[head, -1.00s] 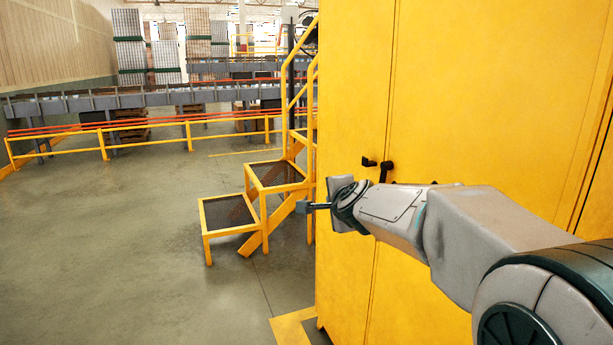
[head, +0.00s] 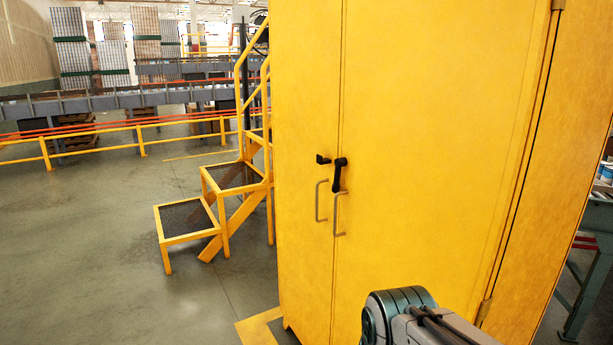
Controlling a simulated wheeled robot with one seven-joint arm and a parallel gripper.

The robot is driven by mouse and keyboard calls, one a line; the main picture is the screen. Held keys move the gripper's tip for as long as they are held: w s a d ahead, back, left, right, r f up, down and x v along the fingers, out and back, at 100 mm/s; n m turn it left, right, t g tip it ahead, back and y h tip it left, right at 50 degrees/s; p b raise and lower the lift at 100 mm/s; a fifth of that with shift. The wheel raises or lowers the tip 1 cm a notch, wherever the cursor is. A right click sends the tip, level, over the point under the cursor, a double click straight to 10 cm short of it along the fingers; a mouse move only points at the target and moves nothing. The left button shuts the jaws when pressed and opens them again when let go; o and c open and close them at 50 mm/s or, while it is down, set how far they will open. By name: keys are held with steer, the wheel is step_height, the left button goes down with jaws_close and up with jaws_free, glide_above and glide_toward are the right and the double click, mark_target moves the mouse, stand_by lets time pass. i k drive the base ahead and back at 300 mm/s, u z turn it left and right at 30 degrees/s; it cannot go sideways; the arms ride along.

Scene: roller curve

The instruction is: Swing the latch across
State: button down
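The latch (head: 339,174) is a black lever on the right door of the yellow cabinet (head: 430,150). It hangs nearly straight down from its pivot near the door seam. A small black catch (head: 323,159) sits on the left door, just left of the pivot, and the lever is apart from it. Both doors look shut. My gripper is outside the picture; only a grey and dark part of my arm shows at the bottom, below and right of the latch.
Two grey bar handles (head: 339,215) stick out below the latch, one per door. Yellow steps (head: 186,221) with a rail stand left of the cabinet. Open floor (head: 80,260) lies to the left. A green workbench (head: 590,255) shows at the right edge.

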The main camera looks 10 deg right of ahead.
mark_target(340, 162)
steer(key=k, duration=0.55)
steer(key=u, duration=0.5)
steer(key=i, duration=1.35)
steer(key=z, duration=0.45)
